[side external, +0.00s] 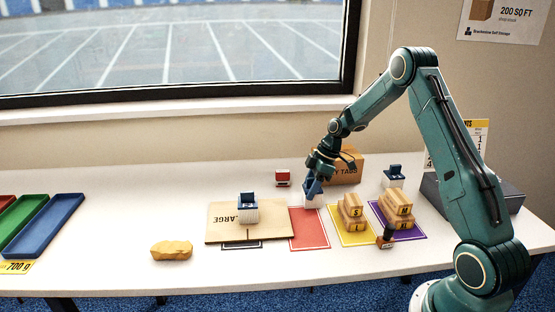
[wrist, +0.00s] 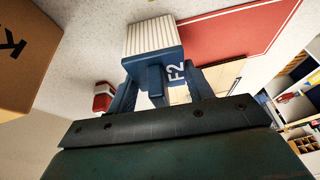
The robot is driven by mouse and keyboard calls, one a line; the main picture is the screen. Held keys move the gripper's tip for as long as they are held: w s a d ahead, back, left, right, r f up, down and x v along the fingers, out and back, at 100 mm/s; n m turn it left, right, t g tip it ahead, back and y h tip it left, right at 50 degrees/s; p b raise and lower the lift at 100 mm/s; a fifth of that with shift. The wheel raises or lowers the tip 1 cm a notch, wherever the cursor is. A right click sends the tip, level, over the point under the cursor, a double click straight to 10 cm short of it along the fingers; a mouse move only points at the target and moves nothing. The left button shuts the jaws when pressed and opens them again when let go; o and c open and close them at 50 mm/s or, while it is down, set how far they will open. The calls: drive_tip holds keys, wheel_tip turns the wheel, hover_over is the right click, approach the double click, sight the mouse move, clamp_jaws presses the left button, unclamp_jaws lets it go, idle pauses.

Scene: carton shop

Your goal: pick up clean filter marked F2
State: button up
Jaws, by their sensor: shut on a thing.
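The filter marked F2 (wrist: 150,62) has a white pleated body and a blue cap with a raised grip; its "F2" label faces the camera in the wrist view. My gripper (wrist: 157,88) is shut on the blue cap. In the side view the filter (side external: 313,199) is under my gripper (side external: 316,184), by the back edge of the red mat (side external: 308,230). I cannot tell whether its base touches the table. Two similar blue-capped filters show in the side view: one on the flat cardboard (side external: 248,212), one at the back right (side external: 393,178); their marks are unreadable.
A carton (side external: 347,170) stands close behind my gripper, with a small red object (side external: 282,178) to its left. Small boxes stand on the yellow mat (side external: 352,239) and purple mat (side external: 409,234), near a stamp (side external: 386,237). A yellow lump (side external: 171,250) lies front left; the table around it is clear.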

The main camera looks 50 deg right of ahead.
wheel_tip(320, 180, up, 20)
idle(0.8)
drive_tip(key=shift+d, duration=0.1)
idle(0.5)
